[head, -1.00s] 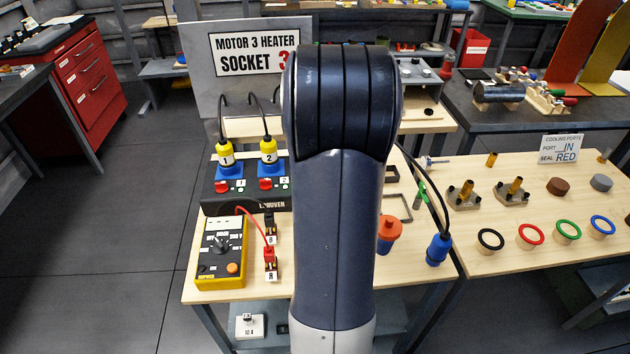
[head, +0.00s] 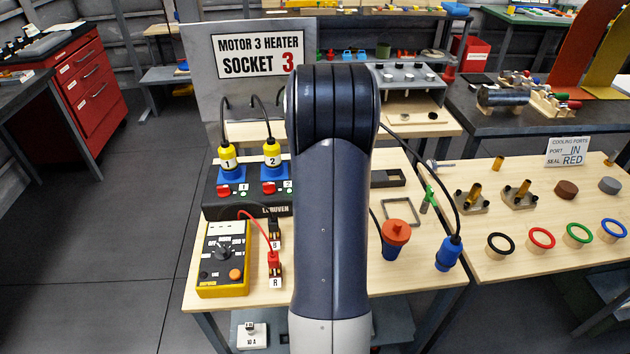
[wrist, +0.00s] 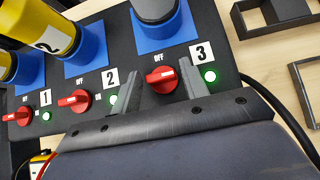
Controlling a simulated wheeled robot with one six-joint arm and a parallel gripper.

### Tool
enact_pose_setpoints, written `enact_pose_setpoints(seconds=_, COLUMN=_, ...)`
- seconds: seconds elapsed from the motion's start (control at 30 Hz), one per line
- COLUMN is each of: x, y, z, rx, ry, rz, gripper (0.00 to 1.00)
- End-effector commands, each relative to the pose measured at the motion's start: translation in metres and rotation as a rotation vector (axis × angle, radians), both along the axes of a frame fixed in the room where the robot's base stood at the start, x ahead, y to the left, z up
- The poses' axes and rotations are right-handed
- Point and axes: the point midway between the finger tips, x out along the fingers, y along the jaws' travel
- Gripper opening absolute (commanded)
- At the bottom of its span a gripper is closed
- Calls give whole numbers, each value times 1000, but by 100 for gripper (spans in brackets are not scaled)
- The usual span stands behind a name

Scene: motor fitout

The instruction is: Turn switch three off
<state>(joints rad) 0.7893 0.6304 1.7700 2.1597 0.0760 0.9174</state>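In the wrist view, switch three (wrist: 161,80) is a red rotary knob beside the label 3 (wrist: 201,52), with OFF printed above it. Its handle lies roughly crosswise, and the green light (wrist: 209,75) to its right is lit. My gripper (wrist: 160,68) is open, with one grey finger on each side of this knob; I cannot tell whether either finger touches it. Above the knob, a grey rounded part stands on the blue socket base (wrist: 183,28). In the head view, my arm hides switch three and the gripper.
Red switches two (wrist: 74,101) and one (wrist: 22,115) sit to the left, their green lights lit. Yellow plugs 1 (head: 227,158) and 2 (head: 271,153) stand in blue sockets. A yellow meter (head: 223,262), an orange-red capped part (head: 396,238) and a blue plug (head: 449,252) are nearby.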

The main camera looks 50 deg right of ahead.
Motion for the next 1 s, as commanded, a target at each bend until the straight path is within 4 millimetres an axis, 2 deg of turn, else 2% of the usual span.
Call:
enact_pose_setpoints(seconds=0.07, x=0, y=0, z=0, rx=0, ry=0, rz=0, gripper=36)
enact_pose_setpoints(seconds=0.4, x=0, y=0, z=0, rx=0, ry=0, rz=0, gripper=8)
enact_pose_setpoints(seconds=0.77, x=-1, y=0, z=3, rx=1, ry=1, rz=41, gripper=8)
enact_pose_setpoints(seconds=1.0, x=-2, y=-2, z=5, rx=2, ry=2, rz=150, gripper=8)
